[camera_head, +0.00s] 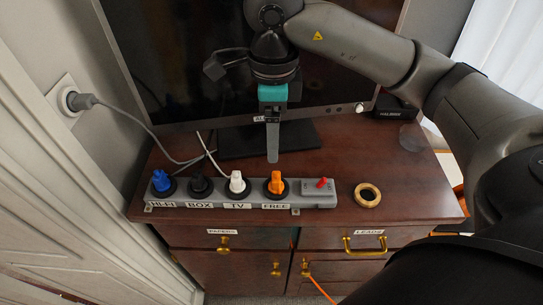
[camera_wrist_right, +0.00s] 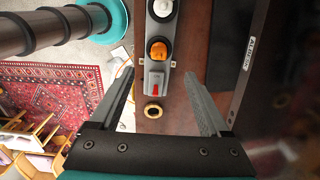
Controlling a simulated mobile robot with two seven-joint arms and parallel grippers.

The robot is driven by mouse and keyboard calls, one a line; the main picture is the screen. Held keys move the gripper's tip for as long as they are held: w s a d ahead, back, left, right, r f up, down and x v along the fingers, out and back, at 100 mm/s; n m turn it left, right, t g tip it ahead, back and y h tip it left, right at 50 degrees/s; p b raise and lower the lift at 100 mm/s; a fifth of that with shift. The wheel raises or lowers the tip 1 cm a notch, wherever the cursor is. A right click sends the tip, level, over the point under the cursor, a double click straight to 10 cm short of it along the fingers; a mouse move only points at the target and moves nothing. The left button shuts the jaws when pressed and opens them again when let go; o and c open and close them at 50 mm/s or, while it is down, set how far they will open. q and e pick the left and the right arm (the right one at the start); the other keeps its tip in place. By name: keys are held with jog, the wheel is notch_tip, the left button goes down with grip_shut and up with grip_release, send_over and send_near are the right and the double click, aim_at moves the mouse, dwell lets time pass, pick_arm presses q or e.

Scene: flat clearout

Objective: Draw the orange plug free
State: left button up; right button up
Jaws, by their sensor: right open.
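The orange plug (camera_head: 277,183) stands in the socket labelled FREE on the grey power strip (camera_head: 327,199), which lies along the front of the wooden cabinet top. In the right wrist view the orange plug (camera_wrist_right: 158,50) shows ahead, between the lines of the two fingers. My right gripper (camera_head: 272,158) hangs above and behind the strip, pointing down, apart from the plug. In the right wrist view my right gripper (camera_wrist_right: 159,71) is wide open with nothing between its fingers. My left gripper is not in view.
Blue (camera_head: 162,181), black (camera_head: 200,185) and white (camera_head: 236,183) plugs stand left of the orange one. A red switch (camera_head: 321,183) is at the strip's right end. A brass ring (camera_head: 367,195) lies beyond it. The television (camera_head: 180,70) stands close behind my right gripper.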

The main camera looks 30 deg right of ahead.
aim_at(273, 176)
notch_tip(273, 176, down, 14)
jog(key=shift+r+p, duration=0.2)
jog(key=shift+p, duration=0.1)
jog(key=shift+c, duration=0.2)
grip_shut()
dwell(1.0)
